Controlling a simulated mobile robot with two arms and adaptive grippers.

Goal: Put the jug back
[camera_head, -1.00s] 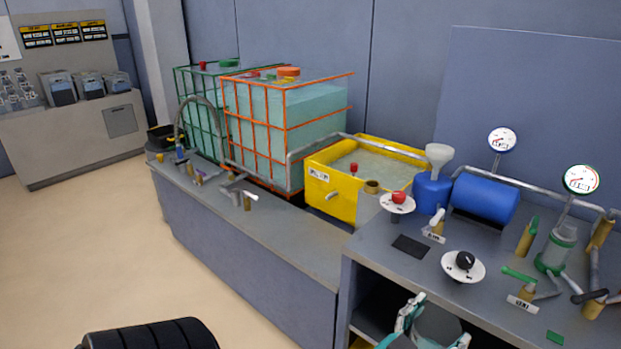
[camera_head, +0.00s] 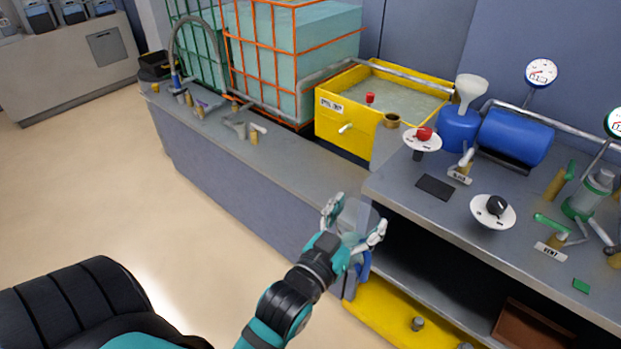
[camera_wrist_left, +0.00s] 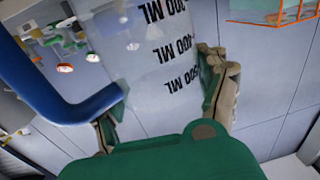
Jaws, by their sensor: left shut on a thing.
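My left gripper (camera_head: 354,221) is shut on a clear jug (camera_head: 354,212), in front of the left corner of the right-hand counter. In the head view the jug is hard to make out between the fingers, with a little blue below them. In the left wrist view the jug (camera_wrist_left: 150,85) shows black ML marks and a blue handle (camera_wrist_left: 50,100), and the gripper fingers (camera_wrist_left: 160,105) sit at either side of it. I cannot tell how full it is. My right gripper is out of view.
A yellow tray (camera_head: 385,324) lies low beneath the counter, with a brown box (camera_head: 535,335) to its right. A dark square pad (camera_head: 435,187) lies on the counter (camera_head: 400,205), near valves and a blue tank (camera_head: 515,137). A yellow basin (camera_head: 345,140) stands behind. Floor is clear at left.

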